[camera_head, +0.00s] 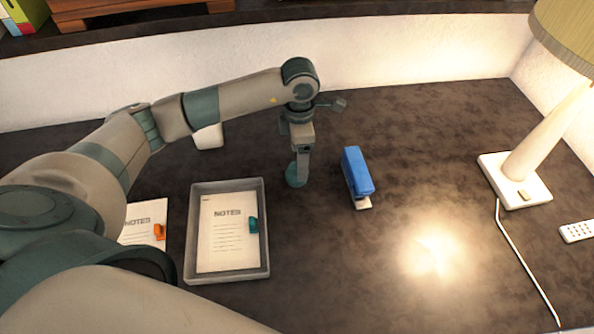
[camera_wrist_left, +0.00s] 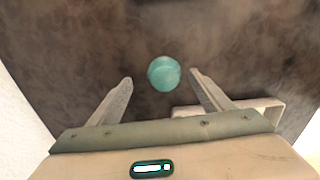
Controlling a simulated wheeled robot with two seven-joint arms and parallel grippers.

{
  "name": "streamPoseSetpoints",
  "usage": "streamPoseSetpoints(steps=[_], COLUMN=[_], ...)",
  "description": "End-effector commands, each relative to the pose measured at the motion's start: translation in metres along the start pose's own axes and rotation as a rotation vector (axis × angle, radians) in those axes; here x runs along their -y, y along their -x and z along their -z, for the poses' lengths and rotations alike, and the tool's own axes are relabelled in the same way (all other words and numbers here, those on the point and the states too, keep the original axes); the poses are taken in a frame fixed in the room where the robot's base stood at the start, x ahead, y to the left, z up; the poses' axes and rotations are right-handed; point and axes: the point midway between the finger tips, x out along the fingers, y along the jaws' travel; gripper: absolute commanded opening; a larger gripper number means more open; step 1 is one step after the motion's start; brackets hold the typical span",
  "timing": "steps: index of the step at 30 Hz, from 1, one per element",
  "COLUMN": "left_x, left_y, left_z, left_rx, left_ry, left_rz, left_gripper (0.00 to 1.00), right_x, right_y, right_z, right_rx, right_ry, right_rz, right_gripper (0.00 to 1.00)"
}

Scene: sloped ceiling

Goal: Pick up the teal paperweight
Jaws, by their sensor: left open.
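The teal paperweight (camera_head: 294,176) is a small round piece on the dark desk, partly hidden by my left gripper (camera_head: 301,168) in the head view. My left gripper points down over it. In the left wrist view the paperweight (camera_wrist_left: 164,73) shows whole, a teal disc lying beyond and between the two open fingertips (camera_wrist_left: 161,79). The gripper is open, with nothing between its fingers that I can see touching them. My right gripper is not in view.
A blue stapler (camera_head: 357,176) stands right of the gripper. A grey tray (camera_head: 266,262) with a notes sheet and teal clip lies front left, beside another notes sheet (camera_head: 130,232) with an orange clip. A lamp (camera_head: 522,186) and remote (camera_head: 577,232) are at right. A white object (camera_head: 208,137) sits behind my arm.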

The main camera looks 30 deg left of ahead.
Motion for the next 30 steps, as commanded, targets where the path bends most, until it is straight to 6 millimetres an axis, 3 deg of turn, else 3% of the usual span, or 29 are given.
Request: streamPoseSetpoints(steps=[13, 21, 30], left_x=[0.002, 0.009, 0.008], left_y=[-0.004, -0.031, -0.053], left_z=[0.002, 0.009, 0.008], left_rx=[0.0, -0.002, 0.0], left_ry=[0.001, 0.001, 0.0], left_rz=[0.002, 0.003, 0.0], left_gripper=[0.73, 0.73, 0.73], right_x=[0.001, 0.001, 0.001], right_y=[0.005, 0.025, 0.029], right_z=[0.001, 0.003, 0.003], right_rx=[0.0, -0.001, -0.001], right_ry=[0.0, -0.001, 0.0], right_rz=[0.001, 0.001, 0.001], right_gripper=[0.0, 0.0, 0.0])
